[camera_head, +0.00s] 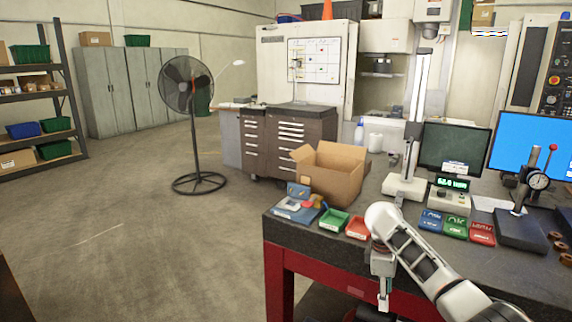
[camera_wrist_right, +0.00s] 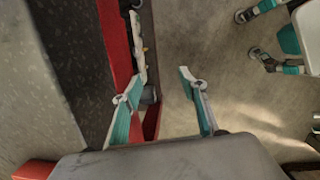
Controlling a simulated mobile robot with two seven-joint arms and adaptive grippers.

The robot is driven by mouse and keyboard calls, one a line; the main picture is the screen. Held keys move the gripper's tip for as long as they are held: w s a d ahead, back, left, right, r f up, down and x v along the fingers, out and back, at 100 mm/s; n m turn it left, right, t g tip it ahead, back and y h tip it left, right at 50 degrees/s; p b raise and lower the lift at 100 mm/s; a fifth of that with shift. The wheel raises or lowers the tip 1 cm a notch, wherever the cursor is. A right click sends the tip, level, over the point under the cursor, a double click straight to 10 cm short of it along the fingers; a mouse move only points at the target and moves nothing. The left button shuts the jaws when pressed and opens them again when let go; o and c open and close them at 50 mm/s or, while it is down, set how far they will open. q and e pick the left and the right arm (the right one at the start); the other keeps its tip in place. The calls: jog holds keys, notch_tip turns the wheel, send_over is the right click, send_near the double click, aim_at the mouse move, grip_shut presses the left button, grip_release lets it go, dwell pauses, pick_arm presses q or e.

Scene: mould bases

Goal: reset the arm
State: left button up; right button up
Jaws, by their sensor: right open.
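My right arm (camera_head: 425,258) comes in from the lower right of the head view, white with dark bands. Its gripper (camera_head: 384,300) hangs pointing down in front of the red front edge of the dark-topped workbench (camera_head: 275,242). In the right wrist view the gripper (camera_wrist_right: 162,85) is open, with two teal and grey fingers spread apart and nothing between them. The left finger shows over the bench's red frame (camera_wrist_right: 116,40), the right one over the floor. My left gripper is not in the head view.
On the bench stand an open cardboard box (camera_head: 335,178), a green tray (camera_head: 334,222), a red tray (camera_head: 358,228), a height gauge (camera_head: 405,187) and a dial gauge stand (camera_head: 522,228). A black fan (camera_head: 187,85) stands behind left. The floor (camera_head: 130,240) left of the bench is clear.

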jog(key=s+a+f+m+t+y, duration=0.1)
jog(key=s+a+f+m, duration=0.15)
jog(key=s+f, duration=0.4)
jog(key=s+a+f+m+t+y, duration=0.15)
jog(key=s+a+f, duration=0.25)
jog(key=f, duration=0.6)
jog(key=s+a+f+m+t+y, duration=0.1)
jog(key=s+a+f+t, duration=0.15)
jog(key=s+f, duration=0.45)
jog(key=s+d+r+m+t, duration=0.1)
jog(key=s+m+t, duration=0.1)
jog(key=s, duration=0.6)
jog(key=s+d+r+m+t, duration=0.2)
jog(key=s+t, duration=0.1)
jog(key=s, duration=0.6)
jog(key=shift+s+r, duration=0.25)
jog(key=shift+s, duration=0.05)
